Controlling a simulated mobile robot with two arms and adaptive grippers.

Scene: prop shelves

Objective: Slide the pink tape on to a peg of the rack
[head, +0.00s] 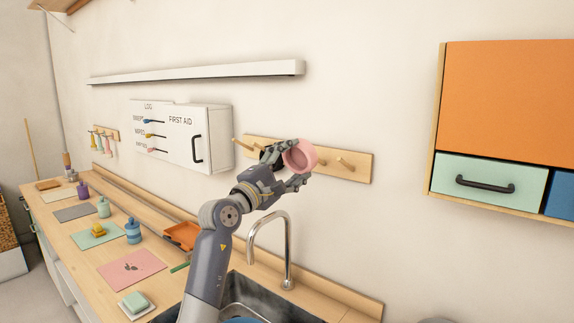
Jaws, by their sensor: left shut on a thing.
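The pink tape (306,154) is a thick ring held up in front of the wooden peg rack (361,168) on the wall. My left gripper (293,164) is shut on the pink tape. One peg (345,162) sticks out to the right of the tape, and another peg (240,145) shows at the rack's left end. The middle of the rack is hidden behind my gripper and the tape. I cannot tell whether a peg passes through the ring. Something black (270,152) shows at the rack behind my gripper. My right gripper is not in view.
A white first aid cabinet (212,135) is on the wall left of the rack. A tap (287,245) rises from the sink below my arm. A white shelf (200,72) runs above. An orange and green cabinet (490,180) hangs right. The wall between is clear.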

